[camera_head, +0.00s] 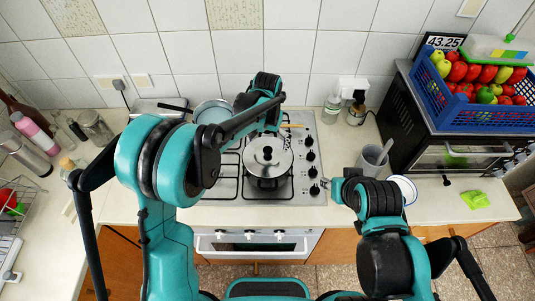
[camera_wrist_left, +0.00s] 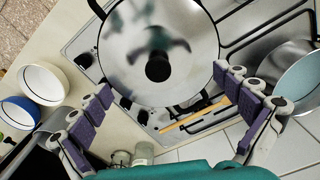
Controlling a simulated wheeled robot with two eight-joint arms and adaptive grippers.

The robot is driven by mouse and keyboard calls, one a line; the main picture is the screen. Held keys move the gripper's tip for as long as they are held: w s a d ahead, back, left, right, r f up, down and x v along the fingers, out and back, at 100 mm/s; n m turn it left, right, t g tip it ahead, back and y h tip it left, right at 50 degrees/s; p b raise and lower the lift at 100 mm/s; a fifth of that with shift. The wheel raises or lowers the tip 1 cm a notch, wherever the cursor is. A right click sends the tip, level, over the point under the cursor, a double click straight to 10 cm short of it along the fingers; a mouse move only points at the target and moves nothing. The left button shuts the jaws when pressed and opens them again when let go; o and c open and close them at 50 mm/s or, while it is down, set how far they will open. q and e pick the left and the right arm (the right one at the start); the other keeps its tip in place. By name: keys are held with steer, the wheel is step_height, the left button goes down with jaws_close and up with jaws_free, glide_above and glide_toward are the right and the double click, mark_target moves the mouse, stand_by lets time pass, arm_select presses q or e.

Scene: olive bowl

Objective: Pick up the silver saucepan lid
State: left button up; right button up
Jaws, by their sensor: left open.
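The silver saucepan lid (camera_head: 268,153) is round with a dark knob and sits on a saucepan on the stove in the head view. In the left wrist view the lid (camera_wrist_left: 140,82) fills the upper middle, its black knob (camera_wrist_left: 158,67) facing the camera. My left gripper (camera_head: 272,122) is at the lid's far side in the head view, its fingers hard to make out. In the left wrist view my left gripper (camera_wrist_left: 163,84) is open and empty, its purple-padded fingers spread either side of the lid. My right gripper (camera_head: 336,188) is small, right of the stove's front corner.
A pale blue pan (camera_head: 212,112) stands at the stove's back left. A wooden utensil (camera_head: 291,126) lies behind the lid. A grey cup (camera_head: 373,160) stands right. A blue crate of fruit (camera_head: 480,105) sits on a black oven. Bottles (camera_head: 78,132) crowd the left counter.

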mark_target(268, 150)
arm_select(q)
step_height(268, 150, down, 4)
steer(key=shift+s+d+r, duration=0.1)
steer(key=shift+d+r, duration=0.05)
steer(key=shift+r, duration=0.1)
steer(key=shift+c, duration=0.3)
steer(key=shift+s, duration=0.1)
jaws_close()
